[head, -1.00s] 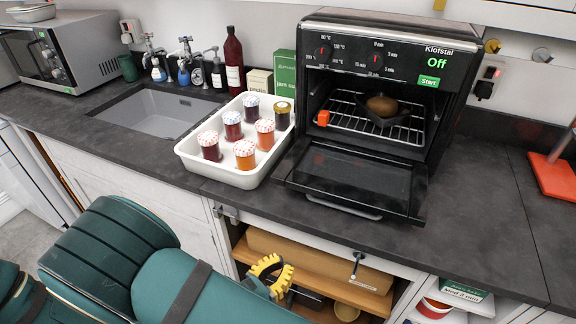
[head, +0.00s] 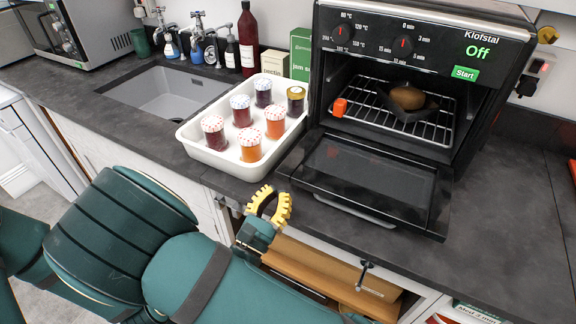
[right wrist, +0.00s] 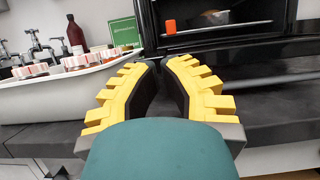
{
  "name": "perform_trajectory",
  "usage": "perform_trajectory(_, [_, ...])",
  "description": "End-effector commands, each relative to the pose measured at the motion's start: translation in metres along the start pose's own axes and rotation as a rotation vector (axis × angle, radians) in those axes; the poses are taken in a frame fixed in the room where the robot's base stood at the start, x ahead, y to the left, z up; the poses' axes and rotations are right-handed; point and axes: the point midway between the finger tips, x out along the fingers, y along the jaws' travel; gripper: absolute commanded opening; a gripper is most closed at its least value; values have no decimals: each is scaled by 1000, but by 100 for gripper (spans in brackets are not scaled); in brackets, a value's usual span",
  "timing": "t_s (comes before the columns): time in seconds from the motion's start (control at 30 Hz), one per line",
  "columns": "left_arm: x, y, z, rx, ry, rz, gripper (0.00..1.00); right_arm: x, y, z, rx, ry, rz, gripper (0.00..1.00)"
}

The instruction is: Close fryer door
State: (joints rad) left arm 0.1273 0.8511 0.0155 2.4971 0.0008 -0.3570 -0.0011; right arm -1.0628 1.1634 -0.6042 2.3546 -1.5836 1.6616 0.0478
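The black fryer (head: 430,50) stands on the dark counter, its display reading Off. Its door (head: 365,175) is folded down, lying open in front of the cavity; it also shows in the right wrist view (right wrist: 245,78). Inside, a brown item in a dark holder (head: 408,97) and a small orange block (head: 340,107) sit on the wire rack (head: 430,128). My right gripper (head: 269,200) has yellow toothed fingers and is at the counter's front edge, left of and below the door, apart from it. In the right wrist view its fingers (right wrist: 160,68) are spread and empty. My left gripper is not seen.
A white tray (head: 195,146) of several lidded jars stands just left of the fryer door. The sink (head: 165,95), bottles and a microwave are farther left. The counter right of the fryer is clear.

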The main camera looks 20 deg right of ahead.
Motion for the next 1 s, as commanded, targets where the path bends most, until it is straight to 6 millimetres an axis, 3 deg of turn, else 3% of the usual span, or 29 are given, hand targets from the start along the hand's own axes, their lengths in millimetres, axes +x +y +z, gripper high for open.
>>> perform_trajectory(0.2, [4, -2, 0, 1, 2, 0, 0, 40, -1, 4, 4, 1, -4, 0])
perform_trajectory(0.4, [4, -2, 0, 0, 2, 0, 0, 58, -1, 22, 3, 0, -6, 0])
perform_trajectory(1.0, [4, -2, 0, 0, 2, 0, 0, 66, -1, 27, 0, 4, -6, 0])
